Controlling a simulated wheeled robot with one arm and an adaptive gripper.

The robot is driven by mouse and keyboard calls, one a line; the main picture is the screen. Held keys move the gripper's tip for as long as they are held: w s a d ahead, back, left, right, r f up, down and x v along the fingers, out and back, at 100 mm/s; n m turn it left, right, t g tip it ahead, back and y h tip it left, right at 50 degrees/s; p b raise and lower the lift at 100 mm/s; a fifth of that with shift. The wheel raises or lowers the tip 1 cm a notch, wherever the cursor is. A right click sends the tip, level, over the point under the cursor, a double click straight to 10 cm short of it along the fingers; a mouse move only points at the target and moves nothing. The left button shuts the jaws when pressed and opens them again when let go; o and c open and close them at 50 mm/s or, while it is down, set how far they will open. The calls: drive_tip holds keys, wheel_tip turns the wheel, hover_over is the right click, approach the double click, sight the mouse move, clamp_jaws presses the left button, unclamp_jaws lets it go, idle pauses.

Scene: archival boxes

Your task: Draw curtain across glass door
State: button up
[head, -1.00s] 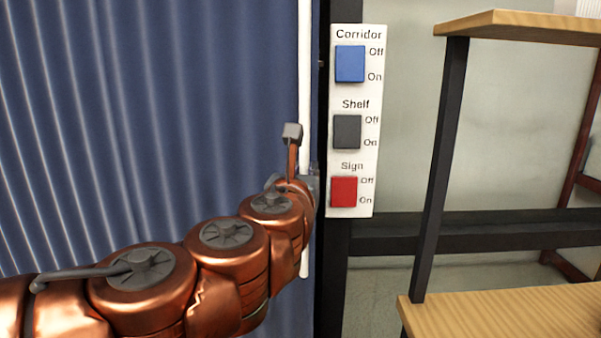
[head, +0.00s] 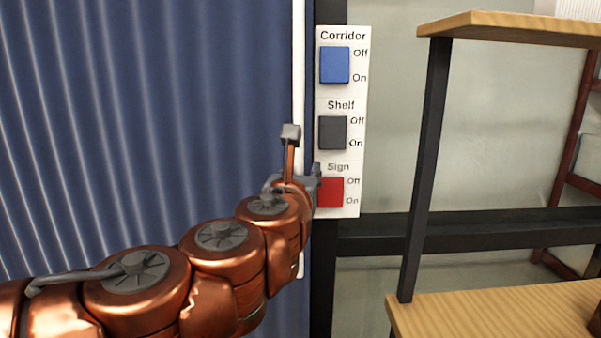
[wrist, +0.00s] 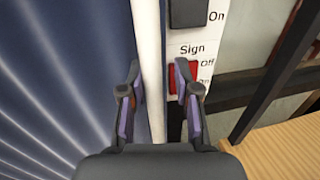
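The dark blue pleated curtain (head: 150,120) fills the left of the head view and also the left of the wrist view (wrist: 60,80). A white vertical rod (head: 299,80) runs along its right edge. My gripper (wrist: 158,85) is open, with one finger on each side of the rod (wrist: 149,50). The left finger is close to the rod, and a gap shows between rod and right finger. Contact cannot be told. In the head view my gripper (head: 306,185) is partly hidden by my wrist. No bare door glass shows at the curtain.
A white switch panel (head: 341,90) with blue, grey and red switches is just right of the rod. My right finger overlaps the red Sign switch (wrist: 183,75) in the wrist view. A wood-topped shelf with dark posts (head: 425,170) stands at the right.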

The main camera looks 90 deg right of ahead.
sight(301, 117)
drive_tip(key=shift+o, duration=0.8)
drive_tip(key=shift+w+f, duration=0.1)
drive_tip(key=shift+r, duration=5)
